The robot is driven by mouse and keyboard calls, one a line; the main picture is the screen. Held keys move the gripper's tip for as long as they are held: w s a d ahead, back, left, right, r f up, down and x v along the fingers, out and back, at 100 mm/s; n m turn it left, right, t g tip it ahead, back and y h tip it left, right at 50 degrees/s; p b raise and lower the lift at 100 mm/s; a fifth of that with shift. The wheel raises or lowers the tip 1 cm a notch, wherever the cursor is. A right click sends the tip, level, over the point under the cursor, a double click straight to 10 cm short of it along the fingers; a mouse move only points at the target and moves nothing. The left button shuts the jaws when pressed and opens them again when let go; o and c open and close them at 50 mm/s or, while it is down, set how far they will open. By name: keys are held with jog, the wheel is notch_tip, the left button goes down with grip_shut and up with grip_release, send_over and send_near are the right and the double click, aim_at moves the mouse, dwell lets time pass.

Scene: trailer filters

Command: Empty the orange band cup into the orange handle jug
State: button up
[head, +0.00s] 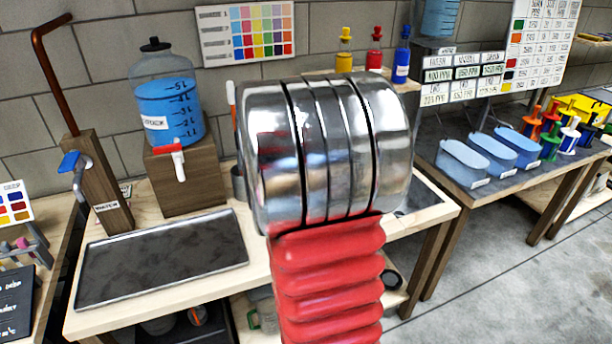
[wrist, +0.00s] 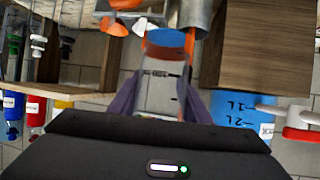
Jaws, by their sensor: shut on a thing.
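In the wrist view, which shows the room upside down, my gripper (wrist: 164,90) has its two purple fingers on either side of a clear marked cup (wrist: 160,78). The gripper is shut on this cup. Blue liquid shows at the cup's far end, with some orange beside it. Orange shapes (wrist: 114,26) lie beyond the cup at the top; I cannot tell whether they belong to the orange handle jug. In the head view my arm's metal and red parts fill the middle and hide the gripper and cup. I cannot make out the jug there.
A blue-filled tank (head: 168,108) with a red tap stands on a wooden block (head: 186,178). A dark tray (head: 162,258) lies empty at the bench's front left. A grey cylinder (wrist: 188,14) stands close beyond the cup. Several coloured bottles (head: 374,50) stand on a shelf behind.

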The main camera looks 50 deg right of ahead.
notch_tip(320, 180, up, 4)
jog(key=shift+f, duration=0.15)
dwell(0.6)
